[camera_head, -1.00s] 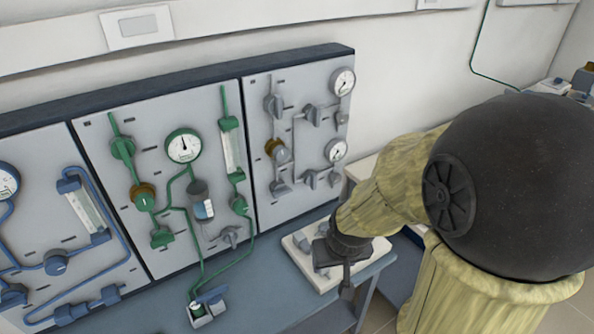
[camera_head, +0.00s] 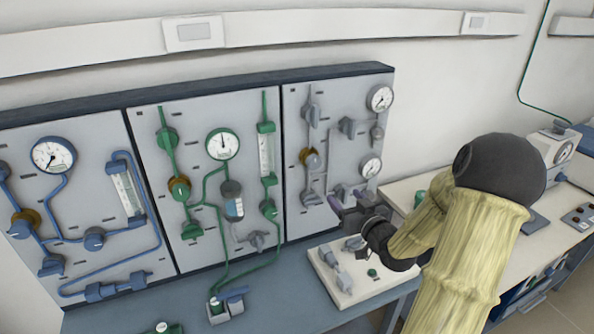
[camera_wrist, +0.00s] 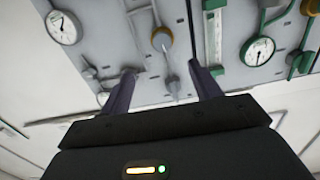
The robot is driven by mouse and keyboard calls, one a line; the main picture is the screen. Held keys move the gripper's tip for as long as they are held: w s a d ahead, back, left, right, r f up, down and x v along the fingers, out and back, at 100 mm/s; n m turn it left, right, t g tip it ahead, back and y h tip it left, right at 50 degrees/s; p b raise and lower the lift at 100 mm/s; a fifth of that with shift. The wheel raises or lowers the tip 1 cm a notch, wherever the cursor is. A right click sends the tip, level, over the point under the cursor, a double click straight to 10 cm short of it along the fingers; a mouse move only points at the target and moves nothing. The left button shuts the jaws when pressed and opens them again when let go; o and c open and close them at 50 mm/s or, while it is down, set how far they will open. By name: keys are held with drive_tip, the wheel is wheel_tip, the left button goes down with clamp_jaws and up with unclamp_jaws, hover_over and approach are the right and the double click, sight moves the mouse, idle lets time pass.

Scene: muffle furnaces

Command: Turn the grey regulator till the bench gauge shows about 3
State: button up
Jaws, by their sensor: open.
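The grey regulator, a rounded grey knob with a brass collar (camera_head: 311,160), is on the grey-piped right panel; its collar (camera_wrist: 162,38) also shows in the wrist view. That panel has an upper gauge (camera_head: 380,98) and a lower gauge (camera_head: 371,167). I cannot tell which is the bench gauge, and the dials are too small to read surely. My gripper (camera_head: 350,205) is open and empty, in front of the panel's lower part, below and right of the regulator. In the wrist view its two purple fingers (camera_wrist: 162,75) are apart, with a grey valve (camera_wrist: 172,85) seen between them.
A white board with grey fittings (camera_head: 345,282) lies on the bench under my gripper. Other grey valves (camera_head: 348,127) stick out near the regulator. The green panel's gauge (camera_head: 222,144) and the blue panel's gauge (camera_head: 54,155) are to the left.

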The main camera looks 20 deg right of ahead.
drive_tip(key=shift+r+t, duration=0.3)
drive_tip(key=p, duration=0.5)
approach(316, 164)
drive_tip(key=w, duration=0.9)
drive_tip(key=shift+a, duration=0.2)
drive_tip(key=c, duration=1)
drive_tip(key=shift+b, duration=0.4)
